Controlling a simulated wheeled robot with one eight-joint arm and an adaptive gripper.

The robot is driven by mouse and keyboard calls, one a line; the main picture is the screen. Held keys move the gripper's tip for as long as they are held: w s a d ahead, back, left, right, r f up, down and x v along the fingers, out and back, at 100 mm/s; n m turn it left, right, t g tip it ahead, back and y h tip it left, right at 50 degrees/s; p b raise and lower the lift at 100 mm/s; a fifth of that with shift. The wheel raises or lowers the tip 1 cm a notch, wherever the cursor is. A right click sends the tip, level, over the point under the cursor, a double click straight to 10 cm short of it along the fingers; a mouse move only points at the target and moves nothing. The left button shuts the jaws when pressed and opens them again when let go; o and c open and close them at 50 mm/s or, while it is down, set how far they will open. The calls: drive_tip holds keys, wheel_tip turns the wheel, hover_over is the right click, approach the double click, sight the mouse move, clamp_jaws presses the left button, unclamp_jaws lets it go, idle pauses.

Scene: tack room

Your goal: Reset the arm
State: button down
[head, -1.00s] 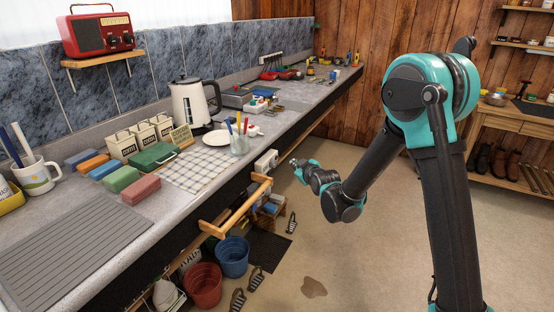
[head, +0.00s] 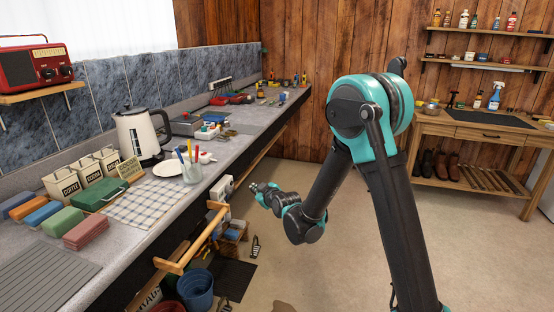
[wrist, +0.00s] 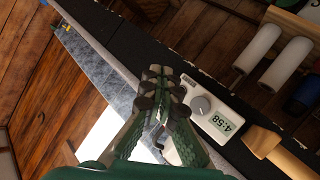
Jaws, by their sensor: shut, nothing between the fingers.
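My gripper (head: 262,189) is at the end of my teal and black arm, in front of the counter's front face and above the floor. It is small in the head view. In the wrist view my gripper (wrist: 162,88) is shut, its fingers together with nothing held between them. Behind the fingers in that view is a white device with a dial and a display (wrist: 222,124) reading 4:58. I cannot tell whether the fingers touch it; they appear apart from it in the head view.
A wooden rail (head: 193,240) sticks out from the counter front, left of my gripper. The counter (head: 150,222) holds a kettle (head: 138,134), canisters and a glass of pens (head: 192,168). A wooden workbench (head: 489,133) stands at the right wall. The floor between is largely open.

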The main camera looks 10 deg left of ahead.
drive_tip(key=s+d+m+g+h, duration=0.1)
drive_tip(key=s+d+m+h, duration=0.2)
drive_tip(key=d, duration=1.2)
drive_tip(key=s+d+m+g+h, duration=0.1)
drive_tip(key=s+d+m+h, duration=0.25)
drive_tip(key=d, duration=1.05)
drive_tip(key=s+d+f+m+g+h, duration=0.1)
drive_tip(key=s+d+f+m+g, duration=0.1)
drive_tip(key=s+d, duration=0.7)
drive_tip(key=s+d+f+m+g+h, duration=0.2)
drive_tip(key=s+d+m, duration=0.3)
drive_tip(key=s+d, duration=0.5)
drive_tip(key=shift+s+f+g, duration=0.3)
drive_tip(key=shift+s+f, duration=0.25)
drive_tip(key=shift+s, duration=0.3)
drive_tip(key=shift+m, duration=0.25)
